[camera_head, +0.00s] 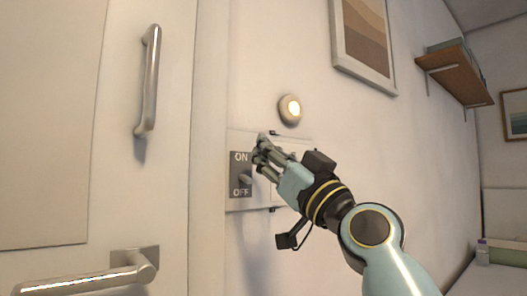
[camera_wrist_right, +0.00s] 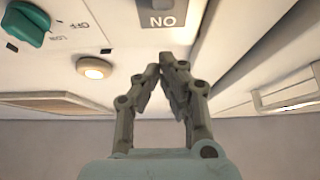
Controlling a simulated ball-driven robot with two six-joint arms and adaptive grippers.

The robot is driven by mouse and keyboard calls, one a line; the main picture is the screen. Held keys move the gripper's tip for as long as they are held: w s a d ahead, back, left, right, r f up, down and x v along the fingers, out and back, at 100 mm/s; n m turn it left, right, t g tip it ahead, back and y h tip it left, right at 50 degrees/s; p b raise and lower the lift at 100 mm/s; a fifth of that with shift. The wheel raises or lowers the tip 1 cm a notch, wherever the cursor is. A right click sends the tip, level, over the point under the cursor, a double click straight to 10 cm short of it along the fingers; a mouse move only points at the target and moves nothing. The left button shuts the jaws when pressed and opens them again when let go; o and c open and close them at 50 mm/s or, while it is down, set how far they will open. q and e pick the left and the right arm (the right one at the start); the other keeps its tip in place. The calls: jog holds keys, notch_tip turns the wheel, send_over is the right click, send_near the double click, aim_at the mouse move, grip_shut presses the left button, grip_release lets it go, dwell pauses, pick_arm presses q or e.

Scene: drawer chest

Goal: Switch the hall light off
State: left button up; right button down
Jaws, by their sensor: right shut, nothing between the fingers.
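The switch plate (camera_head: 236,170) is dark grey with ON at the top and OFF at the bottom, on a pale wall panel. A small grey lever (camera_head: 246,179) sticks out of it; which way it is tilted I cannot tell clearly. The round lamp (camera_head: 289,109) above is lit; it also glows in the right wrist view (camera_wrist_right: 95,68). My right gripper (camera_head: 262,146) is shut and empty, in front of the panel beside the ON end. In the right wrist view its fingertips (camera_wrist_right: 168,62) are together near the plate's ON end (camera_wrist_right: 160,20). The left gripper is not in view.
A teal knob (camera_wrist_right: 27,22) with a LOW mark sits on the same panel. A door with a tall handle (camera_head: 149,80) and a lever handle (camera_head: 84,278) is to the left. A framed picture (camera_head: 364,42) and a shelf (camera_head: 456,74) hang to the right.

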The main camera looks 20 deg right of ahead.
pick_arm(q)
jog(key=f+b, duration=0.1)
jog(key=b, duration=0.1)
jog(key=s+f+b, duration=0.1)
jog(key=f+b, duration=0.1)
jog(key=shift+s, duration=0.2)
pick_arm(e)
jog(key=v, duration=1)
jog(key=shift+w+f, duration=0.15)
jog(key=shift+f, duration=0.1)
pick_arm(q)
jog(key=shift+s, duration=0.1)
pick_arm(e)
jog(key=shift+a, duration=0.1)
